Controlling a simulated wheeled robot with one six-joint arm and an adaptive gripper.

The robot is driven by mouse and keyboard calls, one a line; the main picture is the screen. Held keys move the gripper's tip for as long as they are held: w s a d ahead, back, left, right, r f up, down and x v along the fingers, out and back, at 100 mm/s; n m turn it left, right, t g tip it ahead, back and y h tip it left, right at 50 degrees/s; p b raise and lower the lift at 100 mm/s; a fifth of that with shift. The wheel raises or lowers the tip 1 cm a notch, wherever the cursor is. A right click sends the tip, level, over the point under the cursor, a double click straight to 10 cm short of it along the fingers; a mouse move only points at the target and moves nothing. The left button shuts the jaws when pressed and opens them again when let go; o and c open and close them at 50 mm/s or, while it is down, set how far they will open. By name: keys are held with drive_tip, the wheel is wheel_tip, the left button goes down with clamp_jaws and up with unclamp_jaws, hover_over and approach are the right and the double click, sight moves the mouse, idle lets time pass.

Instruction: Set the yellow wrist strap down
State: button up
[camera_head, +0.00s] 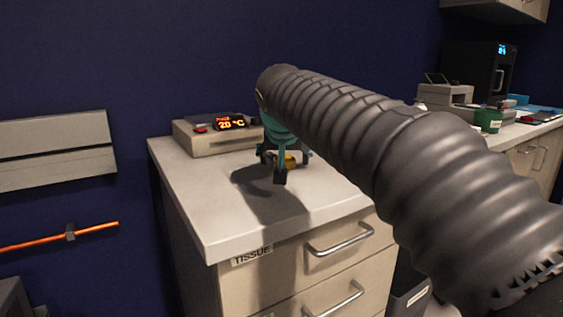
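My gripper (281,168) points down over the light worktop (215,207), with teal links and dark fingertips. The yellow wrist strap (288,161) shows as a small yellow patch between and behind the fingers, close to the worktop. Most of it is hidden by the fingers. I cannot tell whether the fingers press on it or stand apart around it, nor whether it touches the worktop. My dark ribbed arm covers the right part of the view.
A beige heating unit (200,142) with a lit "20 °C" display stands at the worktop's back, just behind my gripper. The worktop's front and left are bare. Drawers marked "TISSUE" are below. A green cup (489,121) stands on the far right counter.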

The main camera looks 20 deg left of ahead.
drive_tip(key=c, duration=1.1)
